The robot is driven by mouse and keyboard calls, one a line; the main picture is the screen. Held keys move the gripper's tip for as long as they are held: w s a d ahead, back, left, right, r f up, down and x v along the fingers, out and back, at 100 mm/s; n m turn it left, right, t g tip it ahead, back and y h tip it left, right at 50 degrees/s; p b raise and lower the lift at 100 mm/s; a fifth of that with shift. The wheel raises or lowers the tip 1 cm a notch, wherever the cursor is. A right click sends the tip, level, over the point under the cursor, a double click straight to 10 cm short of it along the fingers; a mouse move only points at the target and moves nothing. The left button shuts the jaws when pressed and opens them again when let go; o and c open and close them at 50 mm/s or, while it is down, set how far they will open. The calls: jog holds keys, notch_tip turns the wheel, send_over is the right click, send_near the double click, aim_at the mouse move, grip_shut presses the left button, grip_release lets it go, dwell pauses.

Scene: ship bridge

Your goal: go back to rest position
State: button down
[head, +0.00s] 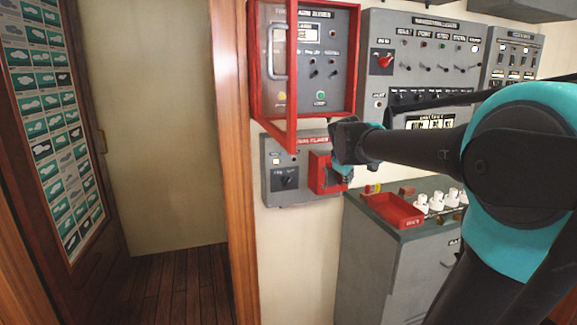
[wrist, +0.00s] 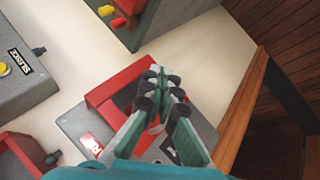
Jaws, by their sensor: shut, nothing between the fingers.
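My gripper (head: 343,172) is at the lower grey wall panel (head: 288,183), in front of its red part (head: 323,173) in the head view. In the wrist view the fingers of my gripper (wrist: 164,80) are together and hold nothing. They overlap the red part (wrist: 110,88) of a grey panel in that view; I cannot tell whether they touch it. My arm reaches in from the right, and the wrist hides some of the panel.
A red-framed panel (head: 352,60) hangs above, its red door (head: 291,130) swung open near my wrist. A grey cabinet (head: 385,265) with a red tray (head: 392,210) and white items stands at right. Grey switch panels line the wall behind my arm. The floor (head: 180,285) at left is clear.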

jog(key=s+f+m+g+y, duration=0.2)
jog(key=s+f+m, duration=0.6)
jog(key=s+f, duration=1.9)
jog(key=shift+s+a+g+y, duration=0.2)
jog(key=shift+a+g+y, duration=0.15)
jog(key=shift+g, duration=0.45)
